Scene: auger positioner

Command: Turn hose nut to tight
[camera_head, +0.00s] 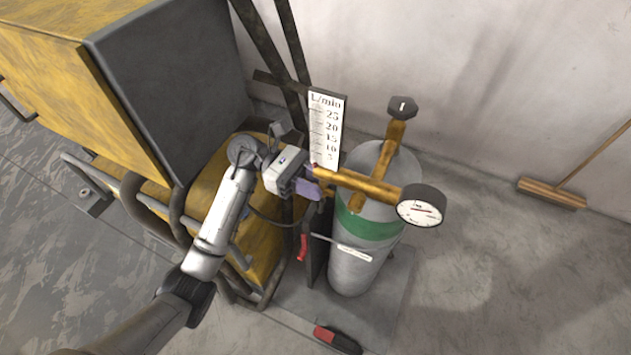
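My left gripper (305,188) is at the left end of the brass regulator pipe (358,183), just below the white L/min flow scale (325,128). Its arm comes in from the lower left. The gripper body covers the place where a hose nut could sit, so I cannot make out the nut. A purple part shows at the fingers, against the pipe end. I cannot tell whether the fingers are shut on anything. A round pressure gauge (421,206) is at the right end of the pipe. My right gripper is not in view.
A grey gas cylinder (357,268) with a green band stands under the regulator, with a black valve knob (402,107) above. A yellow machine (62,70) with dark tube rails fills the left. A red-and-black tool (337,339) lies on the floor. A broom (552,192) leans at the right.

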